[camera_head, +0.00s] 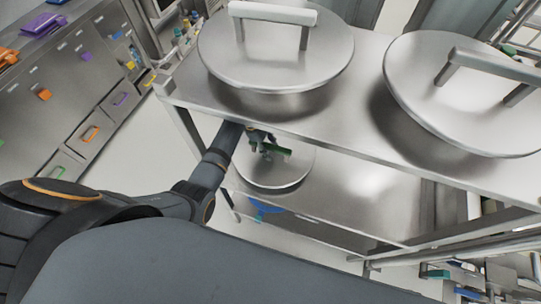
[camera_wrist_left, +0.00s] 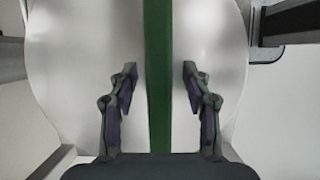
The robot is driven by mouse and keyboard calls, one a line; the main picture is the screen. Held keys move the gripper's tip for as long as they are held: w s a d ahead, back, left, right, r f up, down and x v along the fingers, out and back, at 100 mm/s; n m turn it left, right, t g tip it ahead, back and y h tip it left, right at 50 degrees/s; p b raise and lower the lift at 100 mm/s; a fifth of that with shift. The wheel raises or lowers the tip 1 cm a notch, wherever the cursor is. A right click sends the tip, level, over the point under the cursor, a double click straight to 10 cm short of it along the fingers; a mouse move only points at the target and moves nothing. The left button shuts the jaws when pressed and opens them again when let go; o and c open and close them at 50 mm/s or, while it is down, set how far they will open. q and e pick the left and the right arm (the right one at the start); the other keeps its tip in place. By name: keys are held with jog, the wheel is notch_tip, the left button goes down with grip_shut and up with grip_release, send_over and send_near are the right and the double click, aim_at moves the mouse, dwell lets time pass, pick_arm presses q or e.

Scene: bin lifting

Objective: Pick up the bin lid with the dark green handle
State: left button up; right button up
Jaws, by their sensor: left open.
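The bin lid (camera_head: 275,176) with the dark green handle (camera_head: 279,151) is a round metal disc on the middle shelf of the cart, below the top shelf. In the left wrist view the lid (camera_wrist_left: 75,65) fills most of the picture, and the green handle (camera_wrist_left: 158,75) runs up the middle. My left gripper (camera_head: 266,147) is at the handle, reaching in under the top shelf. In the wrist view its two fingers (camera_wrist_left: 157,90) stand on either side of the handle, with a gap on each side. It is open and empty. My right gripper is not in view.
The metal cart's top shelf (camera_head: 375,160) lies above the lid. Two bins with round lids stand on it, one with a whitish handle (camera_head: 272,14) and one with a grey handle (camera_head: 495,66). Drawers (camera_head: 95,125) stand at the left. Free floor lies between.

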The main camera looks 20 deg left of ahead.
pick_arm(q)
jog(key=shift+f, duration=0.15)
grip_shut()
dwell(0.4)
jog(key=shift+w, duration=0.15)
